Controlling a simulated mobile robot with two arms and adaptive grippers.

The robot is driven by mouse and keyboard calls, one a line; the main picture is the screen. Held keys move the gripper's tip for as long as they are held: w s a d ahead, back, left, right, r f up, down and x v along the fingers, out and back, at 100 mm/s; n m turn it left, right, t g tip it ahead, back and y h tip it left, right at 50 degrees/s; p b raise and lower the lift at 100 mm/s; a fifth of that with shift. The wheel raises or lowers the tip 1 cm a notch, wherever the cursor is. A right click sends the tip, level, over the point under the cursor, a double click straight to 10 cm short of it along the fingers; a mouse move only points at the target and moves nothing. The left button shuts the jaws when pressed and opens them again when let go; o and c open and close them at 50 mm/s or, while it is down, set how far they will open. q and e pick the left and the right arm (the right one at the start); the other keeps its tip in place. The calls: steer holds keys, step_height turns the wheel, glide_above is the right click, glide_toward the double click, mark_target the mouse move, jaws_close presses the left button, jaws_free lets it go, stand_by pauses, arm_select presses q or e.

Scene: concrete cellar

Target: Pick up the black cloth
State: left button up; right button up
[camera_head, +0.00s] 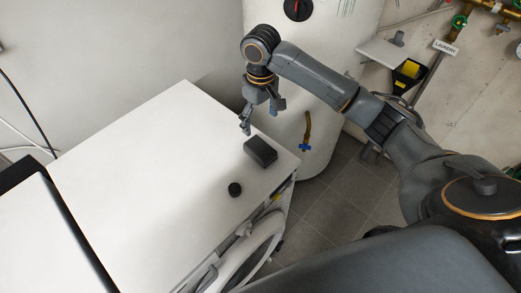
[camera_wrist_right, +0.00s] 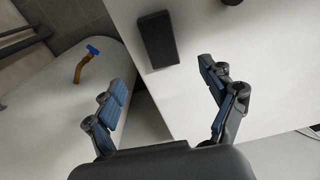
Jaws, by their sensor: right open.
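The black cloth (camera_head: 260,151) looks like a dark, folded rectangular block. It lies on the white top (camera_head: 150,160) of a washing machine, near its right corner. It also shows in the right wrist view as a dark rectangle (camera_wrist_right: 158,40) beyond the fingertips. My right gripper (camera_head: 262,117) is open and empty, above the white top and on the far side of the cloth in the head view. In the right wrist view its two blue-padded fingers (camera_wrist_right: 163,80) are spread wide, with the cloth apart from both. My left gripper is in neither view.
A small round black object (camera_head: 235,189) sits on the white top near its front edge. A white tank (camera_head: 312,75) with a blue-handled tap (camera_head: 305,147) stands behind. Pipes and a wall shelf (camera_head: 385,53) are at upper right. Much of the white top is clear.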

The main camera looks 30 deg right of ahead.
mark_target(259, 146)
steer(key=f, duration=0.5)
steer(key=f+p, duration=0.1)
steer(key=f, duration=0.1)
steer(key=shift+w+d+f, duration=0.2)
steer(key=shift+d+f, duration=0.1)
steer(key=f, duration=0.1)
steer(key=f+p, duration=0.1)
steer(key=f, duration=0.2)
steer(key=shift+a+p, duration=0.35)
steer(key=shift+p, duration=0.05)
steer(key=shift+f, duration=0.7)
steer(key=c, duration=1.1)
